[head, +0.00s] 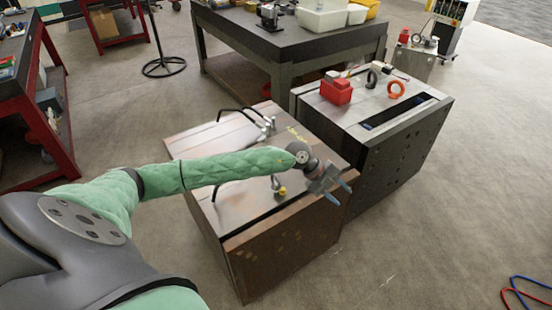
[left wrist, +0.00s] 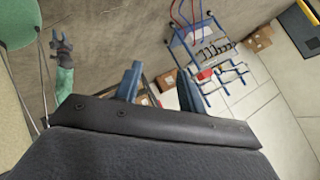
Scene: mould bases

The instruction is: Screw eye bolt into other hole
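The orange ring-shaped eye bolt (head: 396,89) stands on top of the grey mould base (head: 425,105) at the right. A black ring-shaped piece (head: 371,78) stands left of it. The brown mould base (head: 290,245) is in front, with small fittings on its top. My left gripper (head: 340,194) is over its right edge, apart from the rings. Its blue fingers are spread and empty, also in the left wrist view (left wrist: 160,88). My right gripper (left wrist: 62,44) shows small in the left wrist view; its finger state is unclear. I cannot make out the holes on top.
A red box (head: 336,91) sits on the grey mould base, left of the rings. Black bent handles or hoses (head: 240,112) lie on the brown base. A dark workbench (head: 285,40) with white bins stands behind. Open floor lies to the right; red and blue cables (head: 525,290) lie there.

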